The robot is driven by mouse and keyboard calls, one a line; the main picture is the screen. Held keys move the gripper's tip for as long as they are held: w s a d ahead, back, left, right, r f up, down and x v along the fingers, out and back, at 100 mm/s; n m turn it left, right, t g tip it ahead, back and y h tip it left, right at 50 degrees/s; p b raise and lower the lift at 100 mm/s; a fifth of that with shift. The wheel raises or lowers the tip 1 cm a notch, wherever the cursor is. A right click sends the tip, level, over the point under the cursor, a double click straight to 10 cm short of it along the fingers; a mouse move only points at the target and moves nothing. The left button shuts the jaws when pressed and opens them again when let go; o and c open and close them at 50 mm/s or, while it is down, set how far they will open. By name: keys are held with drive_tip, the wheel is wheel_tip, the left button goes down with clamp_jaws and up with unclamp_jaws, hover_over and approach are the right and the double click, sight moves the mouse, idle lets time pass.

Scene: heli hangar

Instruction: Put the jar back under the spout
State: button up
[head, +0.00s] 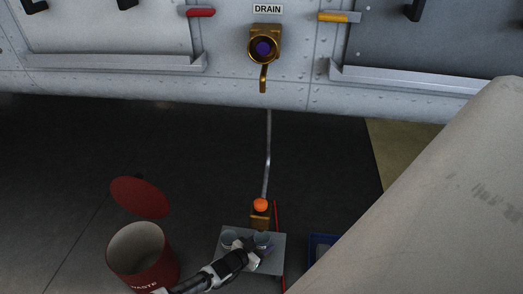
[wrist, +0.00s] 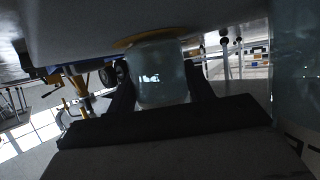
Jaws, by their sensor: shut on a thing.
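A brass drain spout (head: 263,50) with a purple centre and a small lever sits on the grey panel under a DRAIN label in the head view. Below it, two glass jars are close together at a small grey stand: a right jar (head: 263,240) and a left jar (head: 229,238). My gripper (head: 254,255) reaches in from the lower left and is shut on a jar, apparently the right one. In the wrist view the held jar (wrist: 160,78) is upright-looking between the dark fingers. The other jar (wrist: 292,75) fills the right edge. Contact with the stand is unclear.
The grey stand (head: 274,264) carries a post with an orange ball (head: 261,205). A red waste bin (head: 142,256) with its lid (head: 140,197) raised stands left. A blue bin (head: 321,243) is at right. Red (head: 200,12) and yellow (head: 334,17) handles flank the spout.

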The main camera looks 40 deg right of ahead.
drive_tip(key=shift+f, duration=0.1)
drive_tip(key=shift+f, duration=0.15)
drive_tip(key=o, duration=1)
drive_tip(key=shift+r, duration=0.4)
drive_tip(key=p+v, duration=0.3)
drive_tip(key=v, duration=0.9)
drive_tip(key=shift+f, duration=0.15)
